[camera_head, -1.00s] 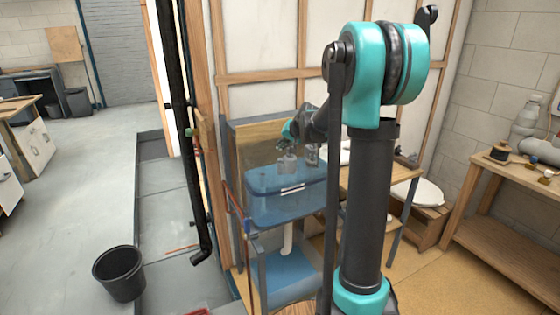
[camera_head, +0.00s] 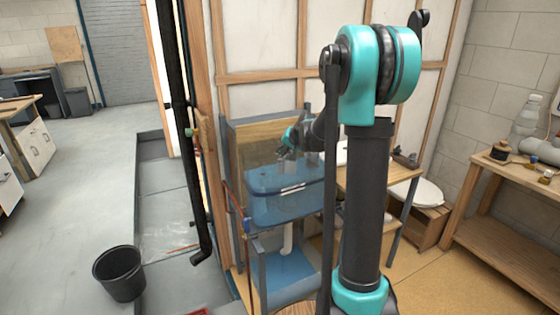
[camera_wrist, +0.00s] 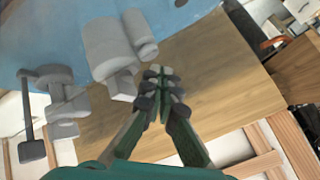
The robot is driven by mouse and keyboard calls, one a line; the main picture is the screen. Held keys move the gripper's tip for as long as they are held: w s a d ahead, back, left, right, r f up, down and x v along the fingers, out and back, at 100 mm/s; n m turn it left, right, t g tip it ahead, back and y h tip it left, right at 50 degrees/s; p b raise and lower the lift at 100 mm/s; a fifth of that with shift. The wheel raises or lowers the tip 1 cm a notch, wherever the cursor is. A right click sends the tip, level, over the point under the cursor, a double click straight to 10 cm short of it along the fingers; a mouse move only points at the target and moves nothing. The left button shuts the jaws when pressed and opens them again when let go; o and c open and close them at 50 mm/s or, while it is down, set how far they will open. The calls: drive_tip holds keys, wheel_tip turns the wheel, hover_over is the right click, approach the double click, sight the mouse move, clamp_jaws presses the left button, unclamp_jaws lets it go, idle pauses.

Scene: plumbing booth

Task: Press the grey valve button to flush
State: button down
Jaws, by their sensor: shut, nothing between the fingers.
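The blue translucent tank (camera_head: 262,180) stands in a frame against the wooden panel, and part of it shows in the wrist view (camera_wrist: 45,25). Grey fittings sit at the tank in the wrist view: a large grey cylinder (camera_wrist: 105,45) with a smaller grey cylinder (camera_wrist: 140,33) beside it. I cannot tell for certain which part is the valve button. My gripper (camera_wrist: 160,73) is shut and empty, its fingertips close below these cylinders in that picture.
A grey fitting with a dark lever (camera_wrist: 32,120) is at the left of the wrist view. A wooden panel (camera_wrist: 190,80) lies behind my fingers. A black vertical pipe (camera_head: 178,110) and a black bucket (camera_head: 120,275) stand left of the tank. A white toilet seat (camera_head: 418,192) is to the right.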

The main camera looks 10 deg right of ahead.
drive_tip(key=shift+f, duration=0.15)
idle(0.8)
drive_tip(key=shift+f, duration=0.25)
drive_tip(key=shift+f, duration=0.55)
idle(0.7)
drive_tip(key=shift+r, duration=0.15)
idle(0.3)
drive_tip(key=shift+r, duration=3.35)
